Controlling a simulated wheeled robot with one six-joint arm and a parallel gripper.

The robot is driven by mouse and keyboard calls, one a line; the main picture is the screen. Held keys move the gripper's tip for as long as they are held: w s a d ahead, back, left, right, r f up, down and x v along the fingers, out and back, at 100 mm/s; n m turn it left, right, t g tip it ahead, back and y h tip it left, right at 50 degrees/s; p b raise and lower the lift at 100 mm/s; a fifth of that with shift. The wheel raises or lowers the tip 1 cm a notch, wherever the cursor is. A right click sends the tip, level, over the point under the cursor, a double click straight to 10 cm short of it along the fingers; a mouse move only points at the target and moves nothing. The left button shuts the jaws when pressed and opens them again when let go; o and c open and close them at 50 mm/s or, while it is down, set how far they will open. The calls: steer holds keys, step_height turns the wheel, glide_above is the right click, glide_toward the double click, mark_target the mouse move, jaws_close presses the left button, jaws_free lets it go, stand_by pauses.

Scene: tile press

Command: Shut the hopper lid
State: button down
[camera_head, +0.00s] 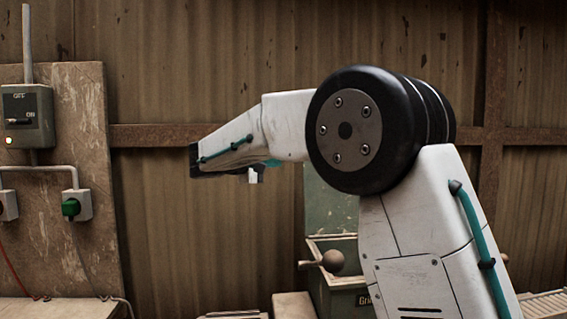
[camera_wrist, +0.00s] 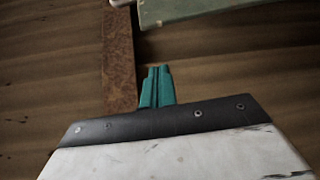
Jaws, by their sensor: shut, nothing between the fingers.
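The green hopper (camera_head: 345,275) stands low in the middle of the head view, partly hidden behind my arm. Its lid (camera_head: 330,205) stands raised at the back of the box, so the hopper is open. My arm covers the lid's upper and right parts. In the wrist view, my gripper (camera_wrist: 156,88) has its teal fingers together, with nothing between them. A pale green panel edge (camera_wrist: 190,10), perhaps the lid, shows at the top of that view, apart from the fingertips.
A wooden ball knob (camera_head: 333,261) on a rod sticks out before the hopper. A corrugated wall (camera_head: 200,70) with a rusty beam (camera_head: 165,135) closes the back.

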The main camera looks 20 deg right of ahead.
steer(key=d, duration=0.7)
steer(key=shift+d+f, duration=0.15)
steer(key=shift+f, duration=0.05)
steer(key=shift+s, duration=0.1)
stand_by(0.3)
